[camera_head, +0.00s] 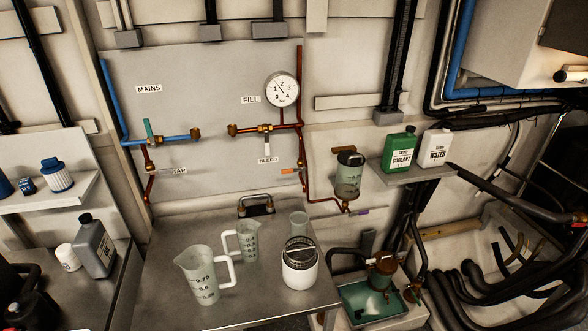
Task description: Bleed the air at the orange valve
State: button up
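The orange valve handle (290,170) lies roughly level on the copper pipe, right of the BLEED label (268,160) on the grey wall panel. Whether the valve is open or closed I cannot tell. A round pressure gauge (282,90) marked 1 to 4 sits above it, its needle pointing up and left. A clear vessel with a dark cap (348,175) hangs on the pipework to the right of the valve. My gripper is not in view.
A metal bench (165,290) below holds two measuring jugs (203,275) (246,241), a beaker and a white container (299,265). A shelf holds green COOLANT (398,150) and white WATER (434,149) bottles. Black hoses and a green tray (372,303) fill the lower right.

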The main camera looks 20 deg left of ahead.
aim_at(292, 170)
jog(key=i+l+u, duration=0.15)
jog(key=u, duration=0.15)
jog(key=i+l+u, duration=0.15)
jog(key=l+u, duration=0.45)
jog(key=l, duration=0.15)
jog(key=i+l+u, duration=0.5)
jog(key=i+u, duration=0.25)
jog(key=i+l+u, duration=0.45)
jog(key=k+j+z, duration=0.1)
jog(key=z, duration=0.25)
jog(key=k+j+z, duration=0.15)
jog(key=j+z, duration=0.2)
jog(key=k+j+z, duration=0.1)
jog(key=z, duration=0.3)
